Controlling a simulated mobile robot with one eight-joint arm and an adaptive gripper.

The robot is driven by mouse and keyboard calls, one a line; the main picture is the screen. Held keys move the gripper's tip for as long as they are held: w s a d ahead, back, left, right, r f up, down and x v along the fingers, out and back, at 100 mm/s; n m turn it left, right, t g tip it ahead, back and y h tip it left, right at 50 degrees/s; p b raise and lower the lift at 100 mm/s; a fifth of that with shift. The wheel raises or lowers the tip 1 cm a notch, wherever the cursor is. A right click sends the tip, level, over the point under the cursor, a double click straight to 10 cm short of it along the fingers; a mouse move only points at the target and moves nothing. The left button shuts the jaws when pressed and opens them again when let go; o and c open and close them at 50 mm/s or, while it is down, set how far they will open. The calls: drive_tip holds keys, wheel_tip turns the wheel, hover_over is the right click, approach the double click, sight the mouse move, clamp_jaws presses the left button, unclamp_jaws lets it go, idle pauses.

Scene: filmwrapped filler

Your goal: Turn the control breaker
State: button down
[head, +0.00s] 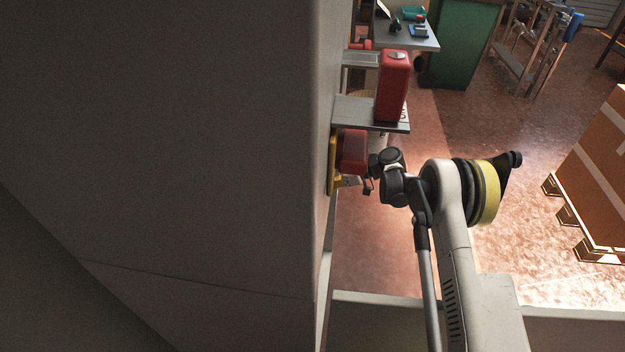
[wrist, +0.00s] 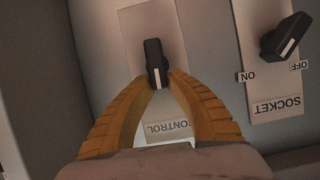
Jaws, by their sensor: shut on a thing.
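The control breaker is a black knob (wrist: 155,62) on a pale plate lettered CONTROL (wrist: 165,128), seen upside down in the wrist view. The knob stands nearly upright in the picture, with a white mark at its lower end. My gripper (wrist: 158,82) has its two orange fingers shut on the lower end of the knob, one on each side. In the head view my gripper (head: 332,166) is up against the side of a large grey cabinet (head: 200,150). The knob is hidden there.
A second black knob (wrist: 286,36) on a SOCKET plate (wrist: 278,107), with ON and OFF labels, is close by on the right. In the head view, a shelf (head: 355,111) with a red canister (head: 393,85) stands just beyond my gripper. Boxes (head: 600,165) stand at the right.

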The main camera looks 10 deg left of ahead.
drive_tip(key=shift+w+m+g, duration=0.15)
drive_tip(key=shift+m+g, duration=0.15)
drive_tip(key=shift+m, duration=0.1)
drive_tip(key=c, duration=1.3)
unclamp_jaws()
drive_tip(key=v, duration=1.2)
